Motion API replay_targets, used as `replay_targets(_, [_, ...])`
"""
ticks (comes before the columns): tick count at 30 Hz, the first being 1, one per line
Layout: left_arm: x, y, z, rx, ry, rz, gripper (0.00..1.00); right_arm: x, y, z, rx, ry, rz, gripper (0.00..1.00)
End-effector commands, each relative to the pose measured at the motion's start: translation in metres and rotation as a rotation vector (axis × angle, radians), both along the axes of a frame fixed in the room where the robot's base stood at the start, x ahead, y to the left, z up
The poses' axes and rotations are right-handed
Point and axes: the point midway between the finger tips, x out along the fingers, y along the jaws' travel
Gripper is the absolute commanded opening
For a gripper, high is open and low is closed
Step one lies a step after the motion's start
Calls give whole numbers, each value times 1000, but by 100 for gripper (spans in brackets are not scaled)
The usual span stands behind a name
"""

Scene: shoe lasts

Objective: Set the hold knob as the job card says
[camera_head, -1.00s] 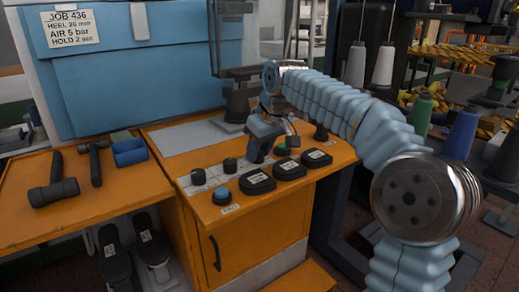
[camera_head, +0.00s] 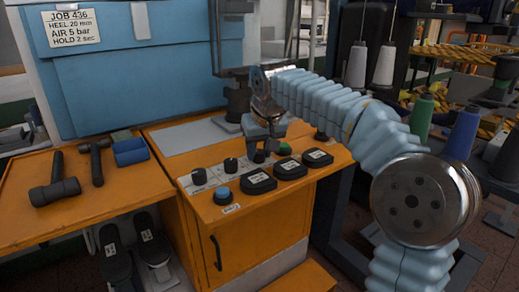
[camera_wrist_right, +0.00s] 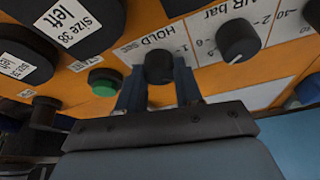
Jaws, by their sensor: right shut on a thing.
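The job card (camera_head: 69,27) on the blue panel reads JOB 436, HEEL 20 mm, AIR 5 bar, HOLD 2 sec. The hold knob (camera_wrist_right: 159,66) is black and sits beside the HOLD label in the right wrist view. My right gripper (camera_wrist_right: 159,78) has one finger on each side of it and is shut on it; the fingers also show at the console in the head view (camera_head: 261,153). The hold knob's pointer and most of its scale are hidden. The air knob (camera_wrist_right: 238,40) stands beside it with a white pointer mark. My left gripper is not in view.
A green button (camera_wrist_right: 102,82) sits near the hold knob. Black pads with size labels (camera_head: 290,169) lie along the console front, beside a blue button (camera_head: 222,195). Hammers (camera_head: 54,182) and a blue bin (camera_head: 130,151) rest on the orange table (camera_head: 90,210).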

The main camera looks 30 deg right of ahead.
Motion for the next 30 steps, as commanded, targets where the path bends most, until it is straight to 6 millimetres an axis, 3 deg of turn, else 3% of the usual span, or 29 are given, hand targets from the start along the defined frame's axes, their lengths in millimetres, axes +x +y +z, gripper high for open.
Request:
replay_targets(4, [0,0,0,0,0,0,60,0,0,1,0,-1,0,4])
replay_targets(5, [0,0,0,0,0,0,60,0,0,1,0,-1,0,39])
replay_targets(9, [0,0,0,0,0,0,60,0,0,0,-1,-1,1,60])
replay_targets(20, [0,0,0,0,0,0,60,-2,0,6,0,-1,1,60])
replay_targets(23, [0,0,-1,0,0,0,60,-7,2,19,1,-4,2,60])
replay_targets(30, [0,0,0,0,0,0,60,-29,6,74,2,-6,1,60])
